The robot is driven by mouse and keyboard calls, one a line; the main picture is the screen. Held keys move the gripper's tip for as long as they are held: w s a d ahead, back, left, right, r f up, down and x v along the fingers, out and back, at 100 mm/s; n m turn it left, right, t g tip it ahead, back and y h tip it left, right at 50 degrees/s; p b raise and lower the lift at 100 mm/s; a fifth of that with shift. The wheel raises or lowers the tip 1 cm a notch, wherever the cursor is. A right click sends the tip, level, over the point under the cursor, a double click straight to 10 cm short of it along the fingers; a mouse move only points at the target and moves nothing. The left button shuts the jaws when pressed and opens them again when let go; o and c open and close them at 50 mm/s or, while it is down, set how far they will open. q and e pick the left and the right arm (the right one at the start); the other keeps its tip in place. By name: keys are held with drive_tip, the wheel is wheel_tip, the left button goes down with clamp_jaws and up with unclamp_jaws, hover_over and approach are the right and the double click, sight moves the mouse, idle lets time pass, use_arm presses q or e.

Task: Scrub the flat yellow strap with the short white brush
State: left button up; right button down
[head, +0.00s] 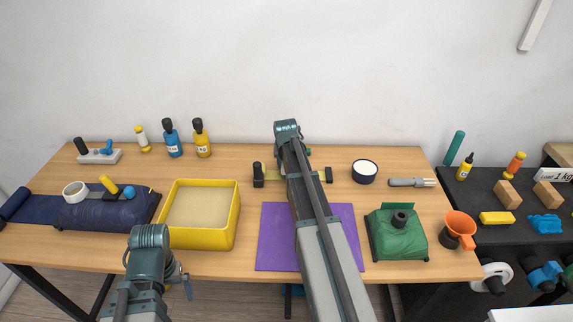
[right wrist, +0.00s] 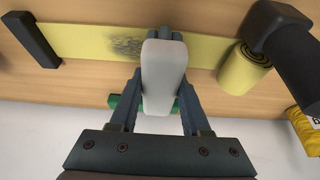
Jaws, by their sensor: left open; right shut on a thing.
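The flat yellow strap (right wrist: 90,38) lies across the wooden table with a dark smudge (right wrist: 122,46) on it and a rolled end (right wrist: 243,70). It also shows in the head view (head: 272,174), partly hidden by my right arm. My right gripper (right wrist: 163,50) is shut on the short white brush (right wrist: 164,82), held over the strap beside the smudge. Whether its underside touches the strap cannot be seen. In the head view my arm hides the brush. My left gripper (head: 183,280) is open and empty in front of the table, below the yellow bin.
Black blocks (right wrist: 30,38) stand at both strap ends. A yellow bin (head: 236,222), a purple mat (head: 277,240), a green bag (head: 385,235) and an orange funnel (head: 460,225) stand nearer the front. Bottles (head: 173,145) stand at the back left.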

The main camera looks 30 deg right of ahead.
drive_tip(key=shift+f+b, duration=0.85)
drive_tip(key=shift+s+r, duration=0.1)
drive_tip(key=shift+s+a+r, duration=0.1)
drive_tip(key=shift+s+a, duration=0.35)
drive_tip(key=shift+s, duration=0.2)
drive_tip(key=shift+s+a, duration=0.4)
drive_tip(key=shift+s, duration=0.25)
drive_tip(key=shift+d, duration=0.1)
